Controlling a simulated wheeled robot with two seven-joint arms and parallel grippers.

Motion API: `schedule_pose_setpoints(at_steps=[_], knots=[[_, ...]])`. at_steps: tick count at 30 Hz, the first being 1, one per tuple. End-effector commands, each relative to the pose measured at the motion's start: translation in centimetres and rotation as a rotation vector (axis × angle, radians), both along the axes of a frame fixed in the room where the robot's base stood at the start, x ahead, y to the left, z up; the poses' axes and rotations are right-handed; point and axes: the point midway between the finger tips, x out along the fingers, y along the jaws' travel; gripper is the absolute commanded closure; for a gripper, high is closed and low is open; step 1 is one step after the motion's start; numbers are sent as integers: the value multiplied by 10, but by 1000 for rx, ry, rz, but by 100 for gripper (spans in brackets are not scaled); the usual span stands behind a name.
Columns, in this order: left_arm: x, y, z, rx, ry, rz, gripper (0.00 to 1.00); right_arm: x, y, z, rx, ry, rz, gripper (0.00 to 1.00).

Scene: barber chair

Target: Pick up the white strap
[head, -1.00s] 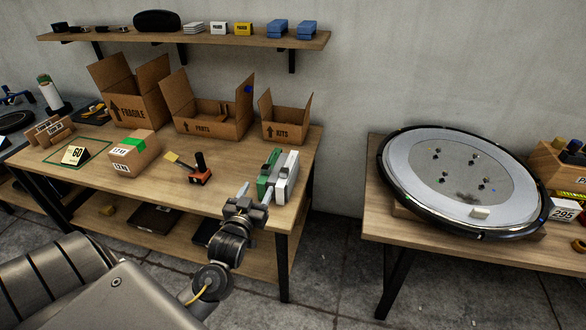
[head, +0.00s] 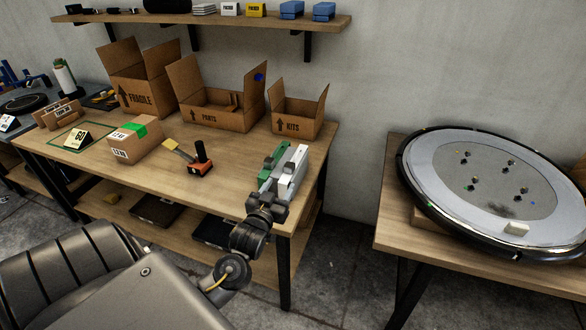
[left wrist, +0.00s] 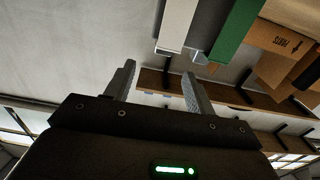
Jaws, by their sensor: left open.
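The white strap (head: 293,172) is a long, narrow white block at the right end of the wooden workbench, right beside a green one. It also shows in the left wrist view (left wrist: 177,22), beyond the fingertips. My left gripper (head: 272,184) is open at the front of the white and green pieces and partly covers their near ends. In the left wrist view its two fingers (left wrist: 160,85) stand apart with nothing between them. I cannot tell how far the fingertips are from the strap. My right gripper is not in view.
The green piece (head: 273,164) stands close to the strap's left. An orange-and-black tool (head: 200,163), a taped box (head: 134,141) and open cartons, including KITS (head: 297,125), share the bench. A gap separates it from the right table with a large round disc (head: 430,178).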

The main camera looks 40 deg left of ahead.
Motion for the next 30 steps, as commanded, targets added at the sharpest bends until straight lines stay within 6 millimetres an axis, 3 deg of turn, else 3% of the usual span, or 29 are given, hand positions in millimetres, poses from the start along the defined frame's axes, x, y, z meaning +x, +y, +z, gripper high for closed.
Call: schedule_pose_setpoints(at_steps=[6, 14, 24, 30], knots=[[30, 11, 1, 1, -1, 1, 45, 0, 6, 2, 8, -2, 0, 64], [38, 14, 1, 0, -1, 1, 45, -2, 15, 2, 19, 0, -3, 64], [78, 33, -2, -2, -1, 0, 45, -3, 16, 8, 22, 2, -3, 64], [83, 35, -3, -2, -1, -1, 45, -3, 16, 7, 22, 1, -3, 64]])
